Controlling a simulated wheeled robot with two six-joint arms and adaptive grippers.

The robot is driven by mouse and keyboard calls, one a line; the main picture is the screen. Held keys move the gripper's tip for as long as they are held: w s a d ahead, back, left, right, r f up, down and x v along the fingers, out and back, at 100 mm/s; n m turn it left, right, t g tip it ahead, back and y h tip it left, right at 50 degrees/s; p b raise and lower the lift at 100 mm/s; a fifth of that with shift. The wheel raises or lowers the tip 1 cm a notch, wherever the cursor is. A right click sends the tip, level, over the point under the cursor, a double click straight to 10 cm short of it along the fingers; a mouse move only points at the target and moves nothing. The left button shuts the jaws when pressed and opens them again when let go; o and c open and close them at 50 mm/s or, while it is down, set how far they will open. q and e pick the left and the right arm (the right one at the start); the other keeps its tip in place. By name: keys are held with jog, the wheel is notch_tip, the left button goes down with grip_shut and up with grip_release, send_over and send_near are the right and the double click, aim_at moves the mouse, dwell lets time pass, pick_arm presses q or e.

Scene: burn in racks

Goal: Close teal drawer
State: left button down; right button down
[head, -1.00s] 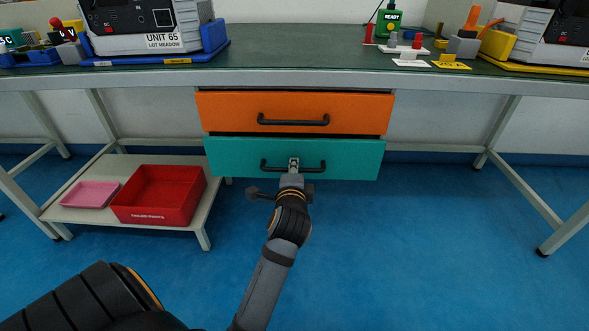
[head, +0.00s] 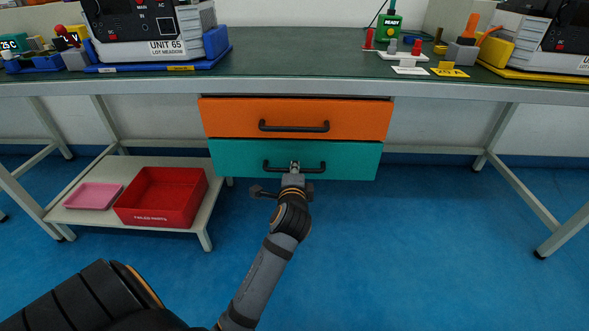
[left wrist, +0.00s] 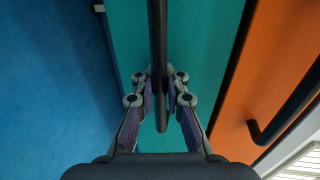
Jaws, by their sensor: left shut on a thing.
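The teal drawer (head: 235,158) is the lower of two drawers under the bench. Its front sits just below the orange drawer front; I cannot tell whether it is fully flush. Its dark bar handle (head: 313,169) runs across the front. My left gripper (head: 294,168) is at the middle of this handle. In the left wrist view, the fingers of my left gripper (left wrist: 160,82) lie on both sides of the handle (left wrist: 158,30), shut on it, with the teal front (left wrist: 200,40) behind. My right gripper is not in view.
The orange drawer (head: 230,117) with its own handle (head: 293,127) is directly above. A low shelf (head: 205,222) at left holds a red bin (head: 160,210) and a pink tray (head: 93,196). Blue floor (head: 430,260) is clear at right. The bench top (head: 300,65) overhangs the drawers.

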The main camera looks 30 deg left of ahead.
pick_arm(q)
jog(key=shift+w, duration=0.15)
jog(key=c, duration=1.7)
grip_release()
